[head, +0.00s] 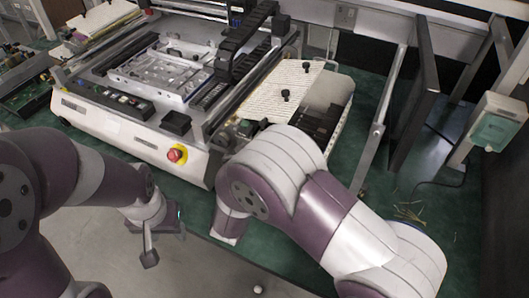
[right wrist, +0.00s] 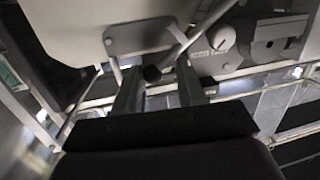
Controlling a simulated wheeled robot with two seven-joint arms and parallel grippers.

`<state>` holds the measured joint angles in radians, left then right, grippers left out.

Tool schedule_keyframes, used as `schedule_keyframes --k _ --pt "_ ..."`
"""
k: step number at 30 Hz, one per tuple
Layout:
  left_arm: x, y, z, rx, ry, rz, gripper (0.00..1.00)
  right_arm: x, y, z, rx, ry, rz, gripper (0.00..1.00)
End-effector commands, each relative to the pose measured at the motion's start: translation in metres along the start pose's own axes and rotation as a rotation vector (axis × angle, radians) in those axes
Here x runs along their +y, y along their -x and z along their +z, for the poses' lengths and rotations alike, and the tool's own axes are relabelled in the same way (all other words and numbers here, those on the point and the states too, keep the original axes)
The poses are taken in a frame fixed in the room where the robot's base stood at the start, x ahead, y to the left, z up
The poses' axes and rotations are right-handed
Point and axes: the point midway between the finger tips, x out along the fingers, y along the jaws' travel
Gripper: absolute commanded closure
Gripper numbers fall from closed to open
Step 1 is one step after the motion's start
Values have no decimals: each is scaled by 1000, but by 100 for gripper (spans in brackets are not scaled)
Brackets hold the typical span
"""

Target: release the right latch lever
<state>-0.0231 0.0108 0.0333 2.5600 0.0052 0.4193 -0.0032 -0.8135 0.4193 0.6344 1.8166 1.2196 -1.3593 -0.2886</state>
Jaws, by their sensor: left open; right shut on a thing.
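In the right wrist view my right gripper (right wrist: 158,84) has its two fingers on either side of a small black round knob (right wrist: 152,74), which I take to be the end of the right latch lever. The rest of the lever is hard to make out in the dim, blurred view. In the head view my right arm covers the right front of the machine (head: 125,118), so the lever is hidden there. My left gripper (head: 164,240) is open and empty, low in front of the machine, apart from it.
A red emergency button (head: 177,154) on a yellow base sits on the machine's front corner. A dark upright panel (head: 415,110) and a grey-green box (head: 498,122) stand at the right. Green floor between them is mostly clear.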

Motion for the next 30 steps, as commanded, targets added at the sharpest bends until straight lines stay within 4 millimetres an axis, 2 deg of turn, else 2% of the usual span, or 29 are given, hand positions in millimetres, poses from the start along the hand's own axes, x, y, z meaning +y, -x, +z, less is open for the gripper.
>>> schedule_keyframes --k 10,11,12,13,23,26,30 --pt "0 -1 0 0 0 0 51 0 1 5 -10 15 -5 100" --pt "0 -1 0 0 0 0 51 0 1 5 -10 15 -5 54" --pt "0 0 0 0 0 0 51 0 1 5 -10 14 -5 41" --pt "0 0 0 0 0 0 51 0 1 5 -9 13 -4 33" --pt "0 0 0 0 0 0 51 -1 4 2 -4 6 -4 33" --pt "0 -2 0 0 0 0 51 -2 16 3 -4 6 -6 33" --pt "0 -5 1 0 0 0 51 -2 49 3 -4 7 -9 33"
